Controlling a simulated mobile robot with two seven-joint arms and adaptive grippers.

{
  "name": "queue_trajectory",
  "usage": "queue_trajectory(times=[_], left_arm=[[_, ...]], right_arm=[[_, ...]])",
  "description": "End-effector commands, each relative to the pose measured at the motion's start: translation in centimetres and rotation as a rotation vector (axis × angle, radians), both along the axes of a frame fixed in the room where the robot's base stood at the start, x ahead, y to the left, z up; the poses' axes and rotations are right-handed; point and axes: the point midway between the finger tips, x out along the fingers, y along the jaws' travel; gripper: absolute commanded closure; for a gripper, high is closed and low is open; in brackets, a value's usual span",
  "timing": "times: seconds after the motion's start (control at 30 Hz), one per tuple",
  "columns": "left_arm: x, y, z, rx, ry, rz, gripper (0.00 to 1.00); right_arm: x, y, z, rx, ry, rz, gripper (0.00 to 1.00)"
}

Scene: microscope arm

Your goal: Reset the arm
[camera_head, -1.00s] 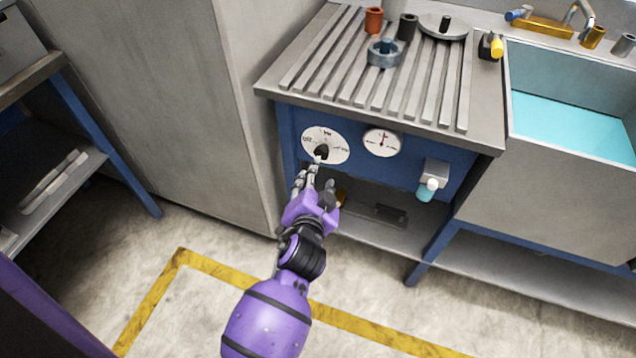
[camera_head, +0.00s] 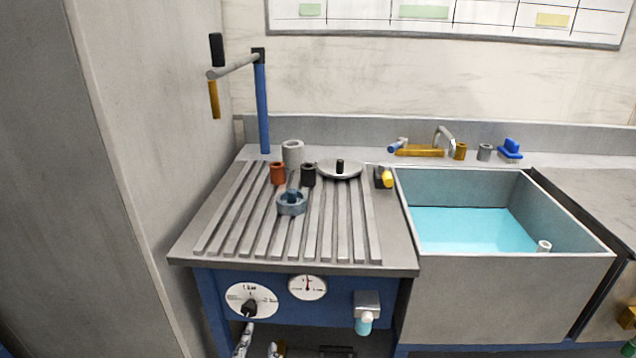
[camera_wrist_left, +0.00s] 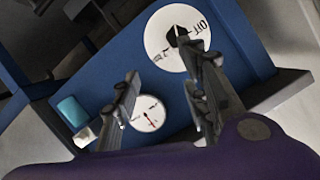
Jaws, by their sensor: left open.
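A jointed arm stands at the back left of the ribbed worktop in the head view. It has a blue upright post (camera_head: 262,108) and a grey crossbar (camera_head: 234,67) reaching left. A black upper piece (camera_head: 217,50) and an orange-yellow lower piece (camera_head: 214,100) sit at the crossbar's outer end. My left gripper (camera_head: 258,344) is low at the bottom edge, just below the white dial (camera_head: 264,295) with its black knob (camera_head: 249,309). In the left wrist view, my left gripper (camera_wrist_left: 163,100) is open and empty, with the dial (camera_wrist_left: 165,50) beyond its fingers. My right gripper is not in view.
The worktop (camera_head: 190,248) holds a blue-grey ring (camera_head: 292,204), several small cylinders and a round plate (camera_head: 340,170). A gauge (camera_head: 307,287) and a dispenser (camera_head: 367,306) are on the blue front panel. A sink (camera_head: 500,285) is at right; a tall grey cabinet (camera_head: 110,180) stands at left.

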Motion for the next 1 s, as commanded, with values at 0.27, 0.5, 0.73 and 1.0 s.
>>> queue_trajectory(times=[0.27, 0.5, 0.73, 1.0], left_arm=[[-12.8, 1.9, -9.1, -0.245, 0.2, 0.009, 0.59], [-27.7, 4.3, -14.9, -0.382, 0.421, 0.083, 0.59], [-39.6, 6.7, -17.5, -0.369, 0.603, 0.154, 0.59], [-36.8, 6.0, -9.6, -0.393, 0.543, 0.139, 0.59]], right_arm=[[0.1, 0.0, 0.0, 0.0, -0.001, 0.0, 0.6], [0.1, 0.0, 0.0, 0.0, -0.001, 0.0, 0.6], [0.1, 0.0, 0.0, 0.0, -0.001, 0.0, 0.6], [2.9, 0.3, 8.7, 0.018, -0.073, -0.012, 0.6]])
